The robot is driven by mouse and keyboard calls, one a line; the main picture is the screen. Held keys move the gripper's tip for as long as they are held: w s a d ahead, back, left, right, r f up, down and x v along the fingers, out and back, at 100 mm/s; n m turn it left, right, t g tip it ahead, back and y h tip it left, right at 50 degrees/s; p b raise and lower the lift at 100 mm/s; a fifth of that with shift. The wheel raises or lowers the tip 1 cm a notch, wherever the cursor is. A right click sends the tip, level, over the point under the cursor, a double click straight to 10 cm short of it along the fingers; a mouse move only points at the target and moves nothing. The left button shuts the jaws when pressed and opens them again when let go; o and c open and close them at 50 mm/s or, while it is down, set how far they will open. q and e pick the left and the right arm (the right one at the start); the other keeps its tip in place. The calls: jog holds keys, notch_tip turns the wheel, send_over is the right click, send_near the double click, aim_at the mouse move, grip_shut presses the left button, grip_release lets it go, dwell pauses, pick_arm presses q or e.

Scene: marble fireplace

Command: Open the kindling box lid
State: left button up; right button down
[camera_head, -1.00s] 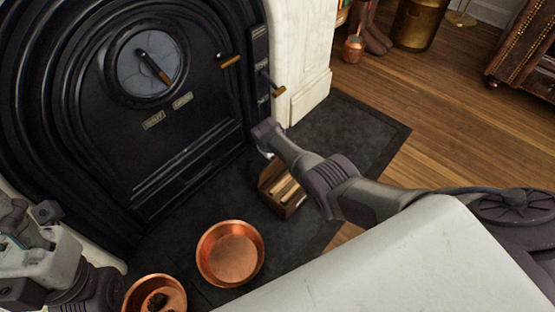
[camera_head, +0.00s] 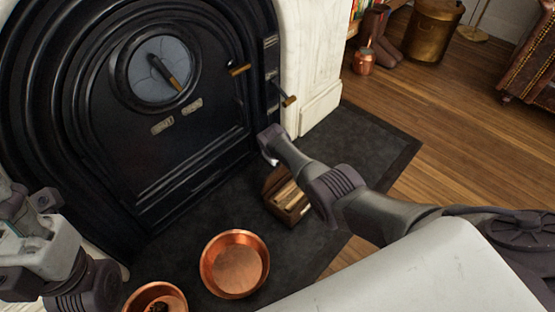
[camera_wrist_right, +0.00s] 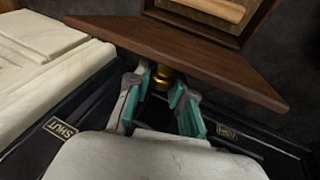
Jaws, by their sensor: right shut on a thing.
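The kindling box (camera_head: 292,210) is a small brown wooden box on the dark hearth, with pale sticks showing inside its open top. In the right wrist view its lid (camera_wrist_right: 205,62) is a raised brown board, tilted away from the box opening (camera_wrist_right: 222,12). A brass knob (camera_wrist_right: 161,70) sits on the lid. My right gripper (camera_wrist_right: 161,88) has its teal-padded fingers shut on this knob.
The black stove door (camera_head: 165,120) with brass-tipped handles stands behind the box, beside a white marble surround (camera_head: 312,75). Two copper bowls (camera_head: 235,265) are left of the box, nearer to me. A copper pot (camera_head: 364,62) and boots stand farther back.

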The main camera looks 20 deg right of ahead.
jog(key=shift+s+a+f, duration=0.1)
jog(key=shift+a, duration=0.1)
jog(key=c, duration=1)
grip_release()
jog(key=shift+r, duration=0.2)
jog(key=v, duration=1.1)
jog(key=shift+s+r, duration=0.1)
jog(key=shift+r, duration=0.2)
